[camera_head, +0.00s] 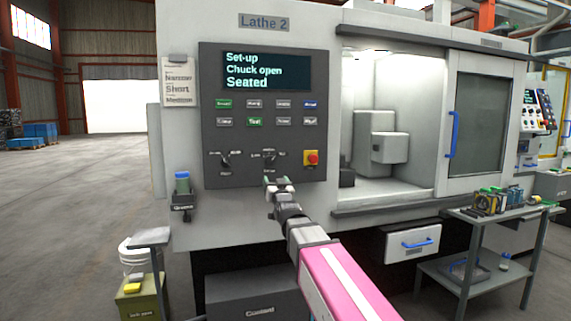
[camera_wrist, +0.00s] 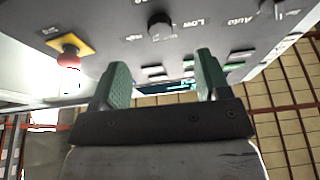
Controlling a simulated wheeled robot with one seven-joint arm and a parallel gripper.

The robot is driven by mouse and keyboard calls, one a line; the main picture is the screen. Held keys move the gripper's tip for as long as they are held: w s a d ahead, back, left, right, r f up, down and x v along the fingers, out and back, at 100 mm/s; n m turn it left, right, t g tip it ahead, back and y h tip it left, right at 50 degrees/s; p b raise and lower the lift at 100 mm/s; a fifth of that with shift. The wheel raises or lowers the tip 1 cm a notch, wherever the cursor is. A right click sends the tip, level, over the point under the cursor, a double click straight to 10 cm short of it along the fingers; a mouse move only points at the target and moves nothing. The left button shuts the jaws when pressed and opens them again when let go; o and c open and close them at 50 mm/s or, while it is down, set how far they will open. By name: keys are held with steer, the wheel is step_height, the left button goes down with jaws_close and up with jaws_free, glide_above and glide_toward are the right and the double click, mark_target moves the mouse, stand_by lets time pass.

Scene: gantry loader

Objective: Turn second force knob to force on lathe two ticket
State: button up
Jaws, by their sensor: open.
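The grey control panel of Lathe 2 (camera_head: 264,115) carries two dark knobs below its buttons. The left knob (camera_head: 225,161) and the second, right knob (camera_head: 268,158) have small labels around them that I cannot read in the head view. The ticket (camera_head: 179,82) hangs left of the panel, reading roughly "Narrow, Short, Medium", partly unclear. My gripper (camera_head: 278,182) is open and empty just below the second knob. In the wrist view the second knob (camera_wrist: 160,26) sits beyond my open fingers (camera_wrist: 162,78), apart from them, with "Low" beside it. The other knob (camera_wrist: 274,8) is at the top right.
A red stop button (camera_head: 311,158) on a yellow plate is close right of the second knob; it shows in the wrist view (camera_wrist: 69,57) too. The panel screen (camera_head: 265,71) reads "Set-up, Chuck open, Seated". A tool cart (camera_head: 490,215) stands at the right.

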mark_target(270, 161)
steer(key=x, duration=0.3)
steer(key=r+x, duration=0.1)
steer(key=x, duration=0.7)
steer(key=shift+s+d+r, duration=0.15)
steer(key=shift+d+r, duration=0.1)
steer(key=shift+r, duration=0.15)
steer(key=c, duration=0.9)
